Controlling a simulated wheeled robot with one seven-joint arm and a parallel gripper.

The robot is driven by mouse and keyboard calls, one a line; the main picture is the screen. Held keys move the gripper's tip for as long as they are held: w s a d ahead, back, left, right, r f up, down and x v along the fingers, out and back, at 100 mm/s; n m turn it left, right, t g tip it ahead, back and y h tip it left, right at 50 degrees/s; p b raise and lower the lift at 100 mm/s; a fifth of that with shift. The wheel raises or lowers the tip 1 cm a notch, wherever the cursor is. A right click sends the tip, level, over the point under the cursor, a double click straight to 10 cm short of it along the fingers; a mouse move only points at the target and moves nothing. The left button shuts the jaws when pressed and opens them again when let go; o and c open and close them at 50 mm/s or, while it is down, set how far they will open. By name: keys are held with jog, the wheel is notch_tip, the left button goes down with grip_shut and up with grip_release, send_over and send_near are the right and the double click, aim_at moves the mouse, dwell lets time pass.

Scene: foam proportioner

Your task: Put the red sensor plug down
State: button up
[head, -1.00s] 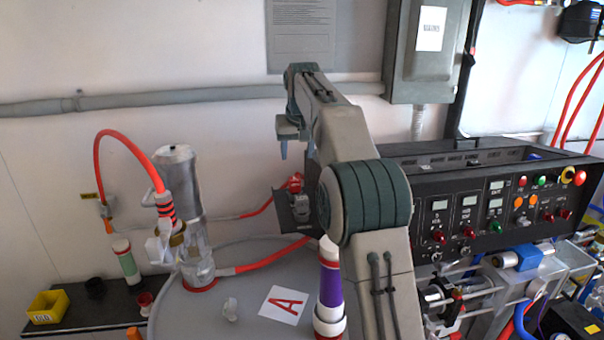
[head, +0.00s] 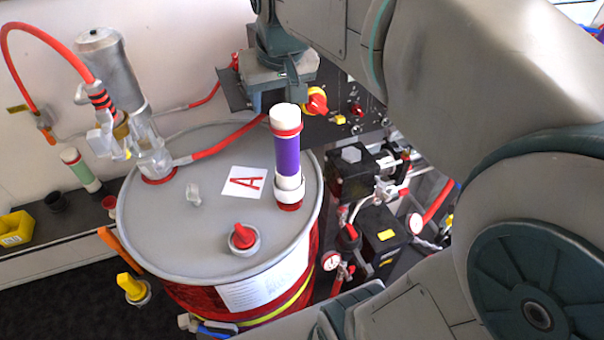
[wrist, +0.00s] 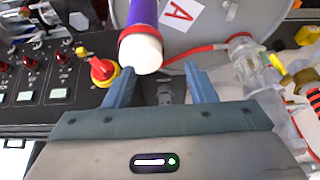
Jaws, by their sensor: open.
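My gripper (head: 272,88) is over the dark panel behind the drum. The wrist view shows its two fingers (wrist: 159,76) apart, with no plug held between them. A small red piece (head: 235,61), which may be the red sensor plug, shows at the back beside my gripper, at the end of a thin red cable (head: 205,97). My arm partly covers that area, so I cannot tell how it sits. In the wrist view a dark grey fitting (wrist: 166,94) lies beyond the gap between the fingers.
A grey-topped drum (head: 150,220) carries a purple-and-white tube (head: 288,155), a red-topped cap (head: 243,237) and a pump (head: 120,75). A red-and-yellow knob (head: 315,101) is close to my gripper. A yellow bin (head: 16,229) stands at far left.

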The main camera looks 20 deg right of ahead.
jog(key=s+f, duration=0.9)
jog(key=s, duration=0.4)
jog(key=shift+s+f, duration=0.2)
jog(key=shift+f, duration=0.05)
jog(key=shift+g, duration=0.3)
jog(key=f+b, duration=0.4)
jog(key=f, duration=0.1)
jog(key=shift+w+d, duration=0.1)
jog(key=shift+w, duration=0.1)
